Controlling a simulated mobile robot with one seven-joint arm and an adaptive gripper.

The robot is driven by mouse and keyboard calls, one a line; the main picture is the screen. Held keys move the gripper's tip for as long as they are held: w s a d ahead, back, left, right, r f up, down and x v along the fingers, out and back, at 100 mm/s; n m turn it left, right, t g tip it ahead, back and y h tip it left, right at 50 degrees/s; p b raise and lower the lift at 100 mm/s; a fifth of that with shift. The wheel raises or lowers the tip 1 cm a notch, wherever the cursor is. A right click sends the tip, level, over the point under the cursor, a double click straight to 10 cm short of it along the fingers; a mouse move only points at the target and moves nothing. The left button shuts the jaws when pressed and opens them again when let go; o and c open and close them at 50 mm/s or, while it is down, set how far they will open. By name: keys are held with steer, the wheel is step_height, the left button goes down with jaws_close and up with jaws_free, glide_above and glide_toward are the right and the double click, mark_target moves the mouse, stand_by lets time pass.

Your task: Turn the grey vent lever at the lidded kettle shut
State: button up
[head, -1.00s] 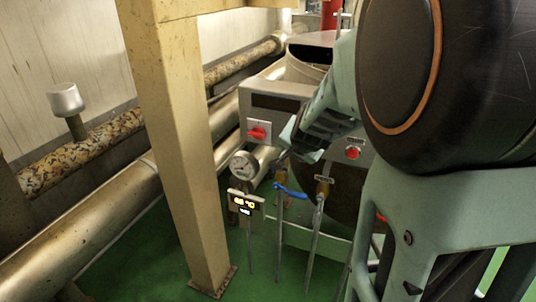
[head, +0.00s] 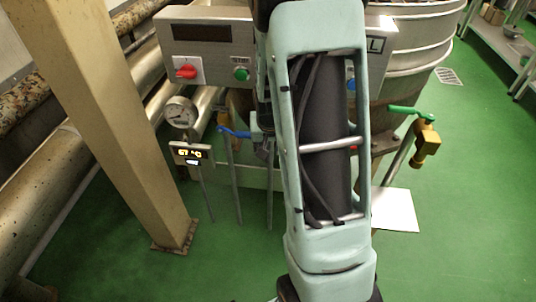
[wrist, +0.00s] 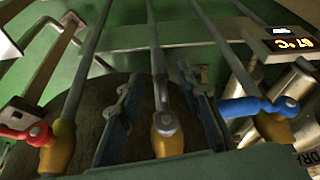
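In the wrist view my gripper (wrist: 159,88) is open, with one finger on each side of the middle brass valve (wrist: 169,143). A grey piece (wrist: 166,123) tops that valve; I cannot tell whether it is the vent lever seen end-on, and contact is unclear. A blue lever (wrist: 245,107) on another brass valve is to the right, and a red lever (wrist: 25,132) is to the left. In the head view my arm hides the middle valve and most of my gripper. The blue lever (head: 234,132) shows just left of my arm. The large kettle (head: 425,45) stands behind.
A round gauge (head: 180,113) and a display (head: 191,153) reading 67 °C stand left of the valves. A control box (head: 207,47) with a red switch is above. A beige post (head: 110,130) stands left. A green-handled valve (head: 410,112) is right. Green floor is clear at right.

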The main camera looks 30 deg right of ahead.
steer(key=shift+b+x, duration=0.35)
steer(key=shift+x, duration=1.55)
steer(key=shift+c, duration=0.5)
jaws_close()
